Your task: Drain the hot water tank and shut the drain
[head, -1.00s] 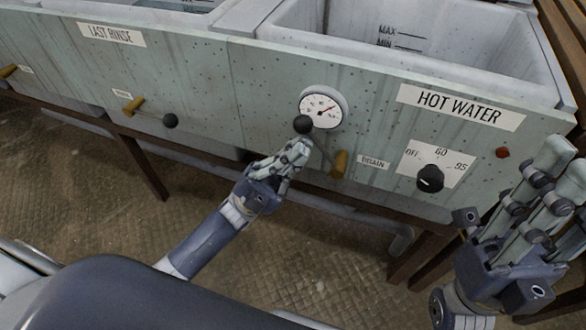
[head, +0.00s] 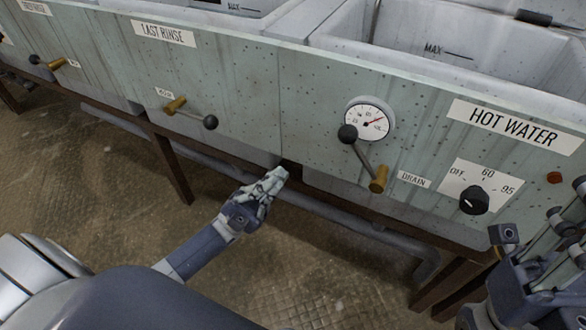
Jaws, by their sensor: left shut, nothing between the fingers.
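The hot water tank (head: 420,27) is at the upper right, with its HOT WATER label (head: 515,125) on the front panel. Its drain valve (head: 378,180) is brass, beside the DRAIN label (head: 414,179). The valve's lever slants up and left to a black ball knob (head: 348,134) in front of the dial gauge (head: 369,119). My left gripper (head: 277,178) is shut and empty, below and left of the knob, apart from it. My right gripper (head: 570,225) is cut off at the right edge; its fingertips are out of frame.
A black temperature knob (head: 474,200) sits on the panel at the right, near my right gripper. The LAST RINSE tank's brass valve (head: 175,105) has a lever pointing right. A grey pipe (head: 330,212) and dark frame legs (head: 172,168) are underneath. Floor in front is open.

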